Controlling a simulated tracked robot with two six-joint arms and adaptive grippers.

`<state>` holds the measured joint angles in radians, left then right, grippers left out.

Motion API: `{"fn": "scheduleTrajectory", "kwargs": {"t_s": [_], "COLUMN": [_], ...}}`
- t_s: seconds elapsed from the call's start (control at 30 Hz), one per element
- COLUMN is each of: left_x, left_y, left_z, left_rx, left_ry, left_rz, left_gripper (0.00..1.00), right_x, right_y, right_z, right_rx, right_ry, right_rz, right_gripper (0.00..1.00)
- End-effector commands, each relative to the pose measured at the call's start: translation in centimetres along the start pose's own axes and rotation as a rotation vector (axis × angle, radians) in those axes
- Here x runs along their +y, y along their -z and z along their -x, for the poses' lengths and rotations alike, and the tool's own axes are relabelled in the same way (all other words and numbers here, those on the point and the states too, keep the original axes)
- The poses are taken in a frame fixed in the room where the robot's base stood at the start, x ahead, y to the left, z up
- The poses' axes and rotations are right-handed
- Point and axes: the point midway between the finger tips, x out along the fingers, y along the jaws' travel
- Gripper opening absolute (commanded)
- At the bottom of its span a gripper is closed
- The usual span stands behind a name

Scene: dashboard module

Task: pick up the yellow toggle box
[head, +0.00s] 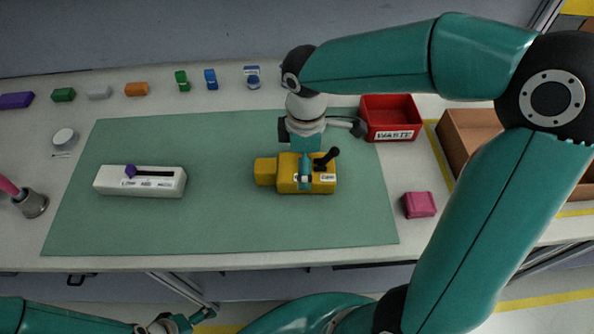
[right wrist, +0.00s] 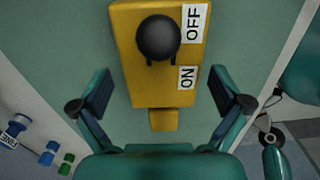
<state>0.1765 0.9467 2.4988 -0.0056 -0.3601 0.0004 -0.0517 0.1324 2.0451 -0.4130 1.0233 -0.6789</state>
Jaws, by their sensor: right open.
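The yellow toggle box (head: 286,176) lies on the green mat (head: 225,222), right of its middle. It has a black lever, a small yellow block on its left end and white labels. In the right wrist view the yellow box (right wrist: 148,88) shows labels OFF and ON beside the round black knob (right wrist: 158,38). My right gripper (head: 304,180) is above the box, pointing down. In the right wrist view its open fingers (right wrist: 160,92) stand either side of the box's small-block end, apart from it. My left gripper (head: 180,322) is low at the front, below the table edge; its jaws are unclear.
A white slider box (head: 120,188) lies on the mat's left. A red WASTE bin (head: 391,118) and a brown box (head: 462,128) stand at the right, with a pink block (head: 418,205) nearer. Several small coloured blocks line the back. The mat's front middle is clear.

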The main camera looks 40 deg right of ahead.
Motion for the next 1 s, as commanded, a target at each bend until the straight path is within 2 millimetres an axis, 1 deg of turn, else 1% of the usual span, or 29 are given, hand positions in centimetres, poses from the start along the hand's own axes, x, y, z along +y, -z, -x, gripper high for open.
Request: {"fn": "scheduleTrajectory", "kwargs": {"t_s": [0.03, 0.13, 0.23, 0.4, 0.47, 0.7, 0.77, 0.8, 1.0], "left_x": [0.0, -0.1, -0.1, -0.1, -0.1, -0.1, -0.1, -0.1, -0.1], "left_y": [0.0, 0.0, 0.0, 0.0, 0.0, 0.0, 0.0, 0.0, 0.0], "left_z": [-0.1, -0.2, -0.2, -0.2, -0.2, -0.2, -0.2, -0.2, -0.2], "left_rx": [0.0, 0.0, 0.0, 0.0, 0.0, 0.0, 0.0, 0.0, 0.0], "left_ry": [0.0, 0.0, 0.0, 0.0, 0.0, 0.0, 0.0, 0.0, 0.0], "left_rz": [0.0, 0.0, 0.0, 0.0, 0.0, 0.0, 0.0, 0.0, 0.0], "left_gripper": [0.87, 0.87, 0.87, 0.87, 0.87, 0.87, 0.87, 0.87, 0.87], "right_x": [-0.1, 0.0, 0.0, 0.0, 0.0, 0.0, 0.0, 0.0, 0.0], "right_y": [0.0, 0.0, 0.0, 0.0, 0.0, 0.0, 0.0, 0.0, 0.0], "right_z": [-0.8, -1.8, -2.1, -2.0, -2.0, -2.0, -2.0, -2.0, -1.9], "right_rx": [-0.002, -0.001, 0.0, 0.001, 0.001, 0.001, 0.001, 0.001, 0.001], "right_ry": [0.003, 0.002, 0.0, 0.0, 0.0, 0.0, -0.001, -0.001, -0.001], "right_rz": [0.0, 0.0, -0.001, -0.001, -0.001, -0.001, -0.001, -0.001, -0.001], "right_gripper": [1.0, 1.0, 1.0, 1.0, 0.92, 0.52, 0.42, 0.4, 0.4]}}
